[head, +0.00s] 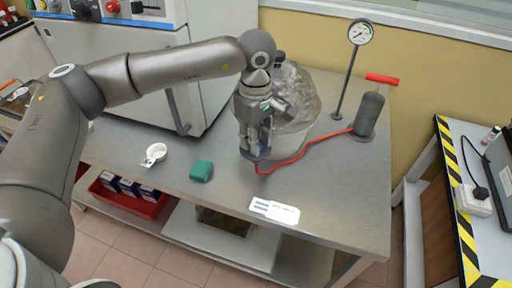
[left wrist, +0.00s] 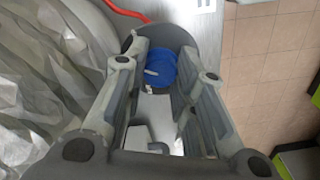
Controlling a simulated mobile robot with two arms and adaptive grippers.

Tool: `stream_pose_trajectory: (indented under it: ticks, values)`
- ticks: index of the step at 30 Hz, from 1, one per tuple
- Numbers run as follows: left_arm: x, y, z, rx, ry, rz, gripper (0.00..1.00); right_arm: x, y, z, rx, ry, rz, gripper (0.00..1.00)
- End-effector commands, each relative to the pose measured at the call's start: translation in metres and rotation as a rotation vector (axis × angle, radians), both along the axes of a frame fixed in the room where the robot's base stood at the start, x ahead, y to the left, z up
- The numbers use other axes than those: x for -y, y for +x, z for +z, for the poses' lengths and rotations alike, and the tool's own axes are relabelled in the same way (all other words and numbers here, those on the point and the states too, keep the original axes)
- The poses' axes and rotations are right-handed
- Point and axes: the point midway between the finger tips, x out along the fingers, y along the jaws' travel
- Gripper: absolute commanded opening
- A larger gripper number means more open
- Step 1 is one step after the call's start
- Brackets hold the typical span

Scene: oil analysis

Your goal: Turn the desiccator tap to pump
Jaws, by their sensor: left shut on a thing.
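The desiccator (head: 305,100) is a clear, crinkled-looking vessel at the back of the steel bench, partly hidden behind my left gripper. My left gripper (head: 256,152) points down at its front side. In the left wrist view, the blue tap (left wrist: 160,68) with a small pale lever or mark lies between the fingertips (left wrist: 162,75), and the gripper is shut on it. A dark round part shows behind the tap. In the head view the tap is mostly hidden by the fingers, so its setting cannot be read. My right gripper is not in view.
A red hose (head: 300,155) runs from near the tap to a grey hand pump (head: 369,114) with a red handle. A gauge (head: 360,33) stands behind.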

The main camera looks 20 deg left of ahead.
Motion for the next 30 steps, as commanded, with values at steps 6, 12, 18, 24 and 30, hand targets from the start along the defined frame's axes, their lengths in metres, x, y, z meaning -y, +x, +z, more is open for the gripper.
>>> stream_pose_trajectory:
  ticks: [6,12,18,24,30]
  values:
    - [0.000,0.003,-0.002,0.009,-0.001,-0.195,0.01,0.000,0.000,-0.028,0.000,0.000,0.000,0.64]
    - [-0.001,0.003,0.000,0.009,0.000,-0.352,0.01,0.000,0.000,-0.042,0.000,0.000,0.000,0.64]
    - [0.000,0.003,0.002,0.011,0.000,-0.466,0.01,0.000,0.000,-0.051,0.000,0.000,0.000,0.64]
    - [0.000,0.003,0.003,0.010,0.000,-0.532,0.01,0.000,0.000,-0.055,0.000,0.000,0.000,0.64]
    - [0.000,0.003,0.004,0.011,-0.001,-0.557,0.01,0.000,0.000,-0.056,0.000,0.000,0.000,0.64]
